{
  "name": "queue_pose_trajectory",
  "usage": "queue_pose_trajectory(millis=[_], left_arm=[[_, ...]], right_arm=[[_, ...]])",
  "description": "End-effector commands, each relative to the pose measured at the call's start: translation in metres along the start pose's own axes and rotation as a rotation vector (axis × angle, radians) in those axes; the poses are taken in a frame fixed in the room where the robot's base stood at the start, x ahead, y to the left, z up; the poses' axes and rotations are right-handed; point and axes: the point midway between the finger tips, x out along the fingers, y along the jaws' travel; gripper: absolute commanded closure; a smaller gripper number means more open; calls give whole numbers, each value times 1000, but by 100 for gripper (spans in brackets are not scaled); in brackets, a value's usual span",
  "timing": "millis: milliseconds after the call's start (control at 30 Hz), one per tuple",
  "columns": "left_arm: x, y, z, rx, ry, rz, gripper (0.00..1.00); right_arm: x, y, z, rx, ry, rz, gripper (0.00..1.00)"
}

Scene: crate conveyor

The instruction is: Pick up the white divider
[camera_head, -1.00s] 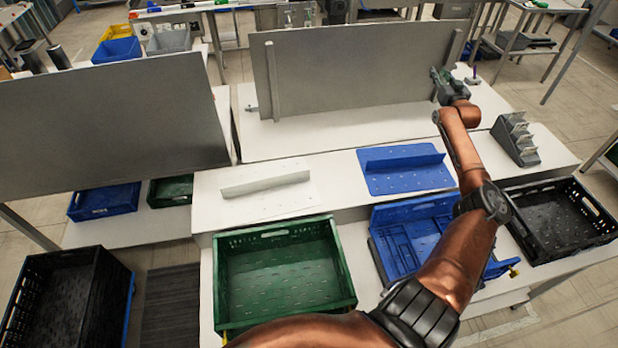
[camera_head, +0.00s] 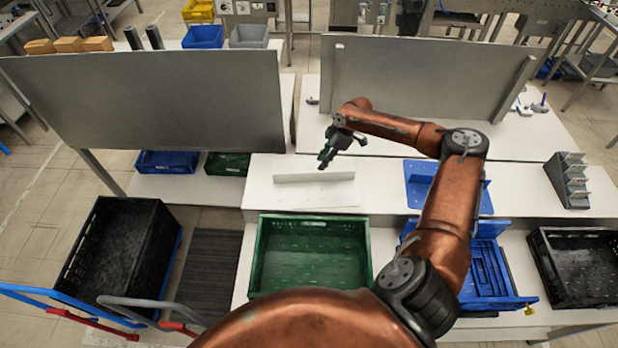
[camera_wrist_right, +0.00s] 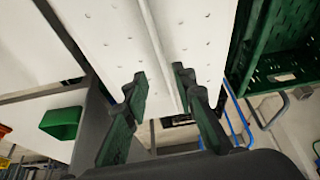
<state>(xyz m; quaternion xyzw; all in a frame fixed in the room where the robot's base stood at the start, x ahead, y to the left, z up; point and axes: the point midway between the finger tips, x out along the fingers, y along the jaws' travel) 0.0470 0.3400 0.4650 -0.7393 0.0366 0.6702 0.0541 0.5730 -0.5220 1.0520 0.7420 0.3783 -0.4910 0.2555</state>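The white divider (camera_head: 300,191), a flat perforated plate with an upright ridge, lies on the white table behind the green crate. My right gripper (camera_head: 323,163) is above and just behind the divider's right part in the head view. In the right wrist view, the open, empty fingers of the gripper (camera_wrist_right: 160,80) stand on either side of the divider's ridge line, with the white divider (camera_wrist_right: 110,35) filling the upper middle. Whether the fingers touch it I cannot tell. My left gripper is not in view.
A green crate (camera_head: 262,285) stands in front of the divider. A blue divider (camera_head: 418,172) lies to the right, partly behind my arm, with a blue crate (camera_head: 490,228) in front. Grey panels (camera_head: 400,60) rise behind. Black crates (camera_head: 165,225) stand at both sides.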

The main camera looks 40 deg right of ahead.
Motion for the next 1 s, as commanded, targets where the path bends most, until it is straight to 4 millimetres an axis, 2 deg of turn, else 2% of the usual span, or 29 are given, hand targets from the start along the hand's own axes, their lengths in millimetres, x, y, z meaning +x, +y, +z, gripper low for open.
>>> queue_pose_trajectory(millis=[100,333,600,900,1000], left_arm=[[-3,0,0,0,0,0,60],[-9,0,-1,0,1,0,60],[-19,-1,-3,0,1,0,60],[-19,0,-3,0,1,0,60],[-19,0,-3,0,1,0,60]], right_arm=[[12,-6,-1,-9,-6,-17,75],[35,-5,-1,-6,-6,-14,75],[72,-4,-2,-5,-4,-12,75],[78,-3,0,-5,-6,-11,75],[78,-3,0,-5,-5,-11,82]])
